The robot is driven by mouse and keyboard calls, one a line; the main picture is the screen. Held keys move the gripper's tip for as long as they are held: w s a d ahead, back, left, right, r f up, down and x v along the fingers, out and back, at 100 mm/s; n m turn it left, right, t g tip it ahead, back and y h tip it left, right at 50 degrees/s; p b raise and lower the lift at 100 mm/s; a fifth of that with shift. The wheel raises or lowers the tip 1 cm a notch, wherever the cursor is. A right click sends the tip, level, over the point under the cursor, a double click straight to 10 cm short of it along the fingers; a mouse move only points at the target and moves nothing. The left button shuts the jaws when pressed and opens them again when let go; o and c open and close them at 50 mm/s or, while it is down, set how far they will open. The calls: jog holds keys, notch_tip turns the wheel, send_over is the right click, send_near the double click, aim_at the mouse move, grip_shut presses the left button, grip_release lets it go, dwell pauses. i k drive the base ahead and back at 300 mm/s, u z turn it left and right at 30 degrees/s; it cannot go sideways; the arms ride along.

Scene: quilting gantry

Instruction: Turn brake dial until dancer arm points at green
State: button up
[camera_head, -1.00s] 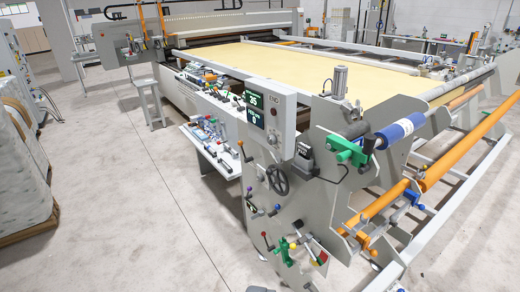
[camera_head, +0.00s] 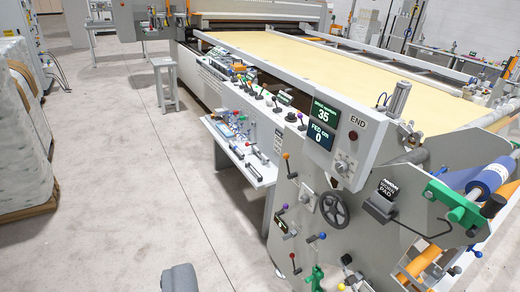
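The end frame of the quilting machine stands at the right, with a control box (camera_head: 335,135) whose two screens read 35 and 0. A small round knob (camera_head: 342,167) sits on the box below the screens; I cannot tell whether it is the brake dial. A black handwheel (camera_head: 334,208) is on the frame below it. I cannot make out the dancer arm or a green mark for it; a green bracket (camera_head: 455,205) holds a blue roll (camera_head: 488,178). A grey rounded piece at the bottom edge seems to be part of my gripper (camera_head: 180,279), apart from the machine; its fingers are not clear.
Several coloured levers (camera_head: 283,210) stick out from the frame's near side. A side shelf (camera_head: 240,150) carries small parts. A grey stool (camera_head: 165,82) stands further back. Wrapped rolls (camera_head: 22,130) stand at the left. The floor between is clear.

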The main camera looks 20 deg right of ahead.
aim_at(340, 167)
jog(key=z, duration=0.1)
jog(key=i, duration=1.45)
jog(key=z, duration=0.75)
